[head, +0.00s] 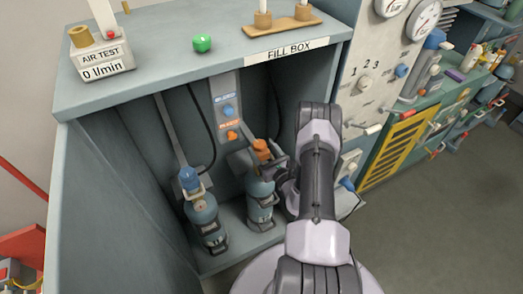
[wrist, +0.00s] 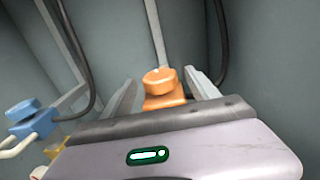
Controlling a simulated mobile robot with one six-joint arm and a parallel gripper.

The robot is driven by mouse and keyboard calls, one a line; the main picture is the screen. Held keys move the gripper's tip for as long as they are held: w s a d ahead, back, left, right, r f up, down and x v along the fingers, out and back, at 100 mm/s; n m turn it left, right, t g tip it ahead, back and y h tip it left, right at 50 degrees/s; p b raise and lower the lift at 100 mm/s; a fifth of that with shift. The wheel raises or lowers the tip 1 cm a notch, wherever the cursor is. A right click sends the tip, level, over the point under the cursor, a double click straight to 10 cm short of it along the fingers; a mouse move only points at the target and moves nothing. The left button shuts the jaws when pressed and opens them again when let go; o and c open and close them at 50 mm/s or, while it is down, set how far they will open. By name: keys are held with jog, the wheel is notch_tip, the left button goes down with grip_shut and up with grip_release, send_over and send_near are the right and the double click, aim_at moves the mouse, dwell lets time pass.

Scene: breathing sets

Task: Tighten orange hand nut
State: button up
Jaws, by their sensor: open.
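The orange hand nut (head: 261,146) is a round knob on an orange fitting above the right-hand cylinder (head: 261,199) inside the fill box. It also shows in the wrist view (wrist: 158,78), on top of an orange block (wrist: 165,100). My gripper (head: 259,161) is open at the orange fitting. In the wrist view its two grey fingers (wrist: 162,84) stand apart, one to each side of the orange nut and block, with gaps visible. The lower part of the orange block is hidden behind my gripper body.
A second cylinder (head: 206,222) with a blue fitting (head: 190,178) stands to the left. Blue (head: 228,110) and orange (head: 232,135) knobs are on the back panel. Dark hoses (wrist: 219,45) hang nearby. The box's left wall (head: 115,190) closes that side.

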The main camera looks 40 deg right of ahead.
jog(key=shift+w, duration=0.4)
jog(key=c, duration=1.4)
jog(key=shift+o, duration=0.2)
jog(key=shift+d, duration=0.1)
jog(key=shift+y, duration=0.3)
jog(key=n+y+b, duration=0.2)
jog(key=y, duration=0.1)
jog(key=n+y+b, duration=0.1)
jog(key=shift+d+f+y, duration=0.15)
jog(key=shift+d+y, duration=0.15)
jog(key=shift+y, duration=0.1)
jog(key=shift+d+n+y+b, duration=0.1)
jog(key=shift+n+y+b, duration=1.25)
jog(key=shift+y, duration=0.45)
jog(key=shift+n+g+y, duration=0.25)
jog(key=shift+g+y, duration=0.05)
jog(key=shift+r, duration=0.2)
